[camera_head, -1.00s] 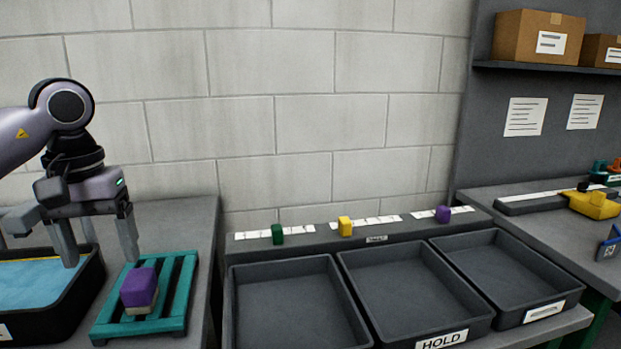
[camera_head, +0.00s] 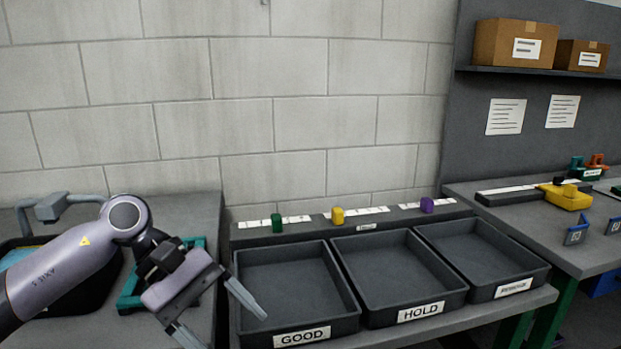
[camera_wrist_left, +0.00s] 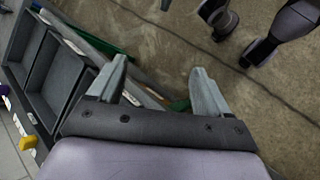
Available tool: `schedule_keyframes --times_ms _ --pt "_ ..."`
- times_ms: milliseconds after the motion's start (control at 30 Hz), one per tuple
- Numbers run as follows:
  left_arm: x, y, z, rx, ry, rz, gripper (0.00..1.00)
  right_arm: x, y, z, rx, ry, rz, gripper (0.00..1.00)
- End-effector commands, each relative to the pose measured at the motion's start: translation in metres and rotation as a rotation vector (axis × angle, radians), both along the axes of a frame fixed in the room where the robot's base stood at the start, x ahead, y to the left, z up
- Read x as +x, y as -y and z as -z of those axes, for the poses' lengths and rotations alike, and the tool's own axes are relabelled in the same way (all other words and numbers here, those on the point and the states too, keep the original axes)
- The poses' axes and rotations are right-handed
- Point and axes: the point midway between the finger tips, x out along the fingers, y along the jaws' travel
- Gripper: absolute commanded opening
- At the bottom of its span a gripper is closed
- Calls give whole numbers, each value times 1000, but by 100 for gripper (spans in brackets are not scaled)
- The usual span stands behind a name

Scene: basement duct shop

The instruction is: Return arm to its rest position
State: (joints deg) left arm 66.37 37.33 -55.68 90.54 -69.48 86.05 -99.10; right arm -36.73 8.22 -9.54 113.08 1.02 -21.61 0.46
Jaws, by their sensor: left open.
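My left arm comes in from the left in the head view. Its gripper (camera_head: 224,328) is tilted downward, fingers spread and empty, in front of the GOOD tray's near left side. In the left wrist view the open fingers (camera_wrist_left: 160,72) hold nothing and have the floor behind them. My right gripper is not in view.
Three grey trays, GOOD (camera_head: 296,325), HOLD (camera_head: 410,303) and a third (camera_head: 535,272), stand on the bench. Green (camera_head: 277,222), yellow (camera_head: 338,215) and purple (camera_head: 427,205) pieces sit on the ledge behind. My arm partly hides a teal pallet (camera_head: 128,300) and black bin (camera_head: 100,290).

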Motion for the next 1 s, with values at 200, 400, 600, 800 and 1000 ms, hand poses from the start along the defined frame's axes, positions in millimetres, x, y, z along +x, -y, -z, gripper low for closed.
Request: schedule_keyframes --times_ms 200,400,600,800,1000 --pt "-28 67 -5 -350 -425 -218 79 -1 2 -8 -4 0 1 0" --pt "-32 93 -21 -624 -905 -441 79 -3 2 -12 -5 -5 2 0" --pt "-16 87 -22 -857 -1453 -662 79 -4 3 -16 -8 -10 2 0" --pt "5 56 7 -1065 -2048 -861 79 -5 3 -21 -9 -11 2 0" --pt "7 10 73 -1271 -2666 -1022 79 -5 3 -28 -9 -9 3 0"
